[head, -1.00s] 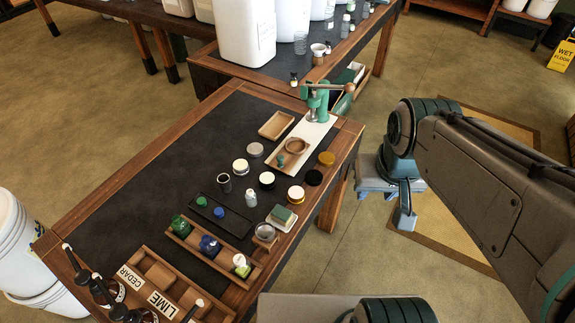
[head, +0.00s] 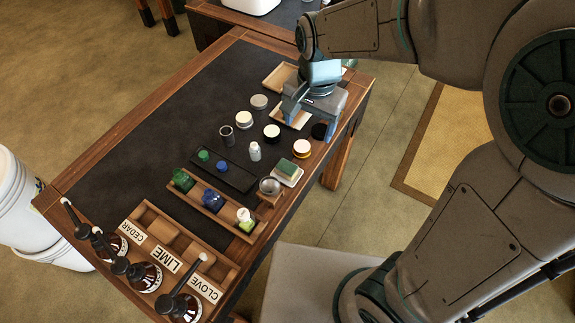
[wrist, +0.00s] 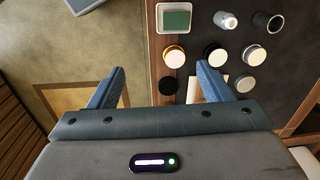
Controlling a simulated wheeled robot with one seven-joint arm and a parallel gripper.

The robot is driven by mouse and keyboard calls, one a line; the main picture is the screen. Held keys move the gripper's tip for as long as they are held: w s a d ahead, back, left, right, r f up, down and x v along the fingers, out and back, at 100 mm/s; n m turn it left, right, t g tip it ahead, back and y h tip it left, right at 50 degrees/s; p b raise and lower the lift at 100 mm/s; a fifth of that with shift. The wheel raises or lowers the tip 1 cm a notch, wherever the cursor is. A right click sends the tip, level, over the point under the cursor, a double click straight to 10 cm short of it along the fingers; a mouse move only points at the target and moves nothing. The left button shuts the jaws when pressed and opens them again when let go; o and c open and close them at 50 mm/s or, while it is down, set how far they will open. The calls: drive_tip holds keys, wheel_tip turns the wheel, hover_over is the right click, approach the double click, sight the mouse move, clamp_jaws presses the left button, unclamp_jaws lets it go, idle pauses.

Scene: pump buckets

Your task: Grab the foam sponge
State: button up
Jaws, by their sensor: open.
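The foam sponge (head: 287,168) is a small green block on a white dish (head: 292,179) near the right edge of the dark-topped table. In the wrist view the green sponge (wrist: 177,20) lies on its white dish at the top, ahead of my gripper. My gripper (head: 308,126) is open and empty above the table's far right part, farther back than the sponge. In the wrist view my gripper (wrist: 160,82) has its two blue fingers wide apart, with the table's wooden edge between them.
Several round jars stand close to the sponge, such as a gold-rimmed one (head: 302,148) and a white-lidded one (head: 271,133). A small bottle (head: 255,151) and a metal cup (head: 270,187) are nearby. A wooden rack (head: 213,203) holds coloured bottles. Open floor lies right of the table.

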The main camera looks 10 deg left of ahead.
drive_tip(key=a+f, duration=0.2)
drive_tip(key=a, duration=0.3)
drive_tip(key=b, duration=0.2)
hover_over(287, 166)
drive_tip(key=shift+m+h, duration=0.3)
drive_tip(key=shift+m, duration=0.1)
wheel_tip(287, 166, down, 9)
drive_tip(key=shift+w+a+f, duration=0.1)
drive_tip(key=shift+w+a, duration=0.05)
drive_tip(key=f, duration=0.5)
drive_tip(key=shift+s+f, duration=0.1)
drive_tip(key=shift+s, duration=0.1)
drive_tip(key=c, duration=1)
